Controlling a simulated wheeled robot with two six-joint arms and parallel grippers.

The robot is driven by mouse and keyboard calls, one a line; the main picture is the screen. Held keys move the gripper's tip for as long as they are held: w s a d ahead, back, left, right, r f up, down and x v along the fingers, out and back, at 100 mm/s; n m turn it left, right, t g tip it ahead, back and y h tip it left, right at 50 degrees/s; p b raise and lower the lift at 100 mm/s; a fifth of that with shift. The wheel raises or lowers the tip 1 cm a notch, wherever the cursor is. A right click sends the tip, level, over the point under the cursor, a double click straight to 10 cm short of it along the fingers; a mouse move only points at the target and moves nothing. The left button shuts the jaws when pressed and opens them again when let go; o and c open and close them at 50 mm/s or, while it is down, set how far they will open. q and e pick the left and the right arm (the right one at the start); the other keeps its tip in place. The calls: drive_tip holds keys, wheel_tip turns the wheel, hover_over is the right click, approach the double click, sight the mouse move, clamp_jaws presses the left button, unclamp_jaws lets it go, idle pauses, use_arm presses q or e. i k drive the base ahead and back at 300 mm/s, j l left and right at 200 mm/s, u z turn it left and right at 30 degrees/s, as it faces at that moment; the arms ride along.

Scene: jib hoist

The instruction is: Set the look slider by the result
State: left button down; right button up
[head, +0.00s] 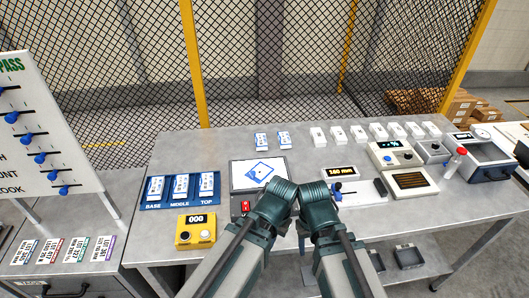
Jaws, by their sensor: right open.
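A white board (45,105) stands at the left with PASS at its top and several blue slider knobs on dark slots. The lowest row reads LOOK, and its blue knob (64,190) sits near the middle of its short slot. My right gripper (318,194) is over the front middle of the bench, far right of the board; its fingers are mostly hidden by its wrist. My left gripper (277,194) is close beside it, and its fingers are hidden. A screen (245,176) behind them shows a tilted blue-edged shape. Neither gripper touches the board.
A blue tray (180,201) marked BASE, MIDDLE and TOP holds cards. A yellow counter (195,232) reads 000. A display (340,172) reads 1.60 mm. Devices (395,155) crowd the right of the bench. Coloured lot cards (75,249) lie below the board.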

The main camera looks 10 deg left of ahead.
sight(64, 191)
drive_tip(key=u, duration=2.05)
